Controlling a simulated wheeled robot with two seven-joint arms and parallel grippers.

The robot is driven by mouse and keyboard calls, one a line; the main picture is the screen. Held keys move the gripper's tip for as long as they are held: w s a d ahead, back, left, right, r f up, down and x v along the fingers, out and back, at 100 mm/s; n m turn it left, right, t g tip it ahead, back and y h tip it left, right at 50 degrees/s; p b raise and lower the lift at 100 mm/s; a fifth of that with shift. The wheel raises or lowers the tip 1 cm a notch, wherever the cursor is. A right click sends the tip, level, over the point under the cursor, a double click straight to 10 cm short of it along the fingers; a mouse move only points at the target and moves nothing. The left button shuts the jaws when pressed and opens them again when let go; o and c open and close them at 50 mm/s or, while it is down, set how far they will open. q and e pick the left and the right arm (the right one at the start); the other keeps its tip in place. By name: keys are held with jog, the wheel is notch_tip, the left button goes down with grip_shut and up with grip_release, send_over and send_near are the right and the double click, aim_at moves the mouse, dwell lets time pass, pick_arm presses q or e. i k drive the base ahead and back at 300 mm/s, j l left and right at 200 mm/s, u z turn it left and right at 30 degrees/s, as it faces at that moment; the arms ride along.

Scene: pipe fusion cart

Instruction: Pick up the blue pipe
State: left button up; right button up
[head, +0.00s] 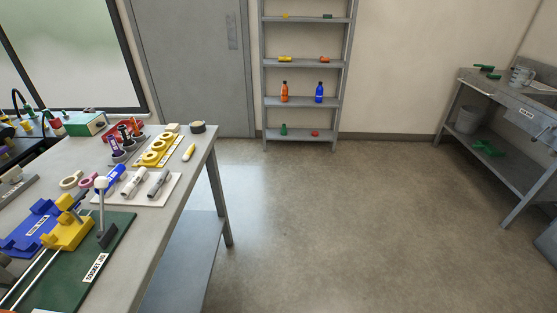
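A short blue pipe (108,180) lies on the workbench to the left, at the left end of a pale board (162,194). Two other short pipes lie beside it on the board, one white (133,182) and one grey (158,184). The upright lever of the green-based socket jig (101,198) stands just in front of the blue pipe and partly overlaps it in the view. Neither of my grippers shows in the head view.
The workbench (202,150) also carries a blue jig (35,227), yellow rings (153,157), tape rolls and bottles. A shelf rack (305,103) stands at the back wall and another bench (502,92) at the right. The floor (330,220) between is clear.

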aim_at(114, 175)
jog(key=l+u, duration=0.1)
jog(key=u, duration=0.3)
jog(key=i+l+u, duration=0.1)
jog(key=u, duration=0.25)
jog(key=l+u, duration=0.2)
jog(key=u, duration=0.2)
jog(key=l+u, duration=0.15)
jog(key=u, duration=0.25)
